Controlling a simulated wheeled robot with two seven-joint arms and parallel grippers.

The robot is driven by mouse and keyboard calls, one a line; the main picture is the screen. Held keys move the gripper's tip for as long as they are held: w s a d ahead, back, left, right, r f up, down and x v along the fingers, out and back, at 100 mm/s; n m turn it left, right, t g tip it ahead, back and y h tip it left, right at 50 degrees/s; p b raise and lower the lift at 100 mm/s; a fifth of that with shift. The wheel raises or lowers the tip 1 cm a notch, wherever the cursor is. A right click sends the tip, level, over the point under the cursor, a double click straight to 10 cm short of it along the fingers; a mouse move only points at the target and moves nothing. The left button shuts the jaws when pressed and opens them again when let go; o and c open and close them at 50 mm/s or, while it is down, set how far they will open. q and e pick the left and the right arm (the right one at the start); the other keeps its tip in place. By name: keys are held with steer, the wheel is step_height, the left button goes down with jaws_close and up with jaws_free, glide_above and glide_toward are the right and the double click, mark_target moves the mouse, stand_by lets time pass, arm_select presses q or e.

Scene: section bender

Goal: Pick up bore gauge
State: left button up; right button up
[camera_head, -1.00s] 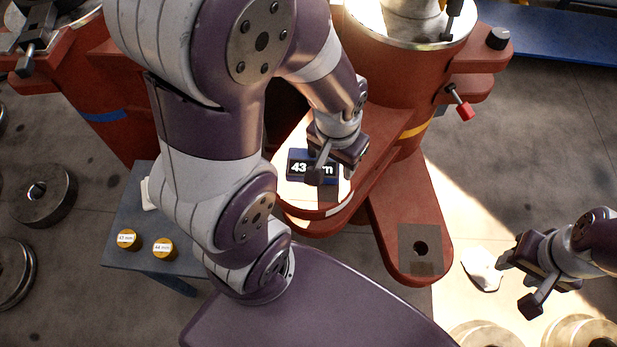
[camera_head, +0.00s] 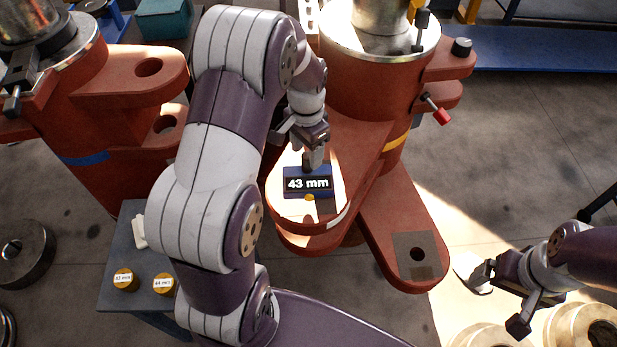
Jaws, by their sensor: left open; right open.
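A dark blue box with a lit display reading "43 mm" (camera_head: 307,183) lies on the pale round top of the red machine's middle arm; I take it to be the bore gauge. A small yellow part shows at its front edge. My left gripper (camera_head: 311,158) is open, pointing down at the box's back edge. A finger overlaps that edge in the picture; I cannot tell whether it touches.
A grey-blue side table (camera_head: 122,235) at the left holds two brass cylinders, labelled "43 mm" (camera_head: 125,280) and "44 mm" (camera_head: 163,284). Heavy metal rings (camera_head: 585,325) lie at the lower right. A red-tipped lever (camera_head: 441,115) sticks out.

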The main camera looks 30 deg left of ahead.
mark_target(306, 156)
arm_select(q)
step_height(306, 156, down, 3)
steer(key=shift+s, duration=0.1)
steer(key=shift+s+f, duration=0.2)
steer(key=shift+f, duration=0.05)
jaws_close()
steer(key=shift+w, duration=0.1)
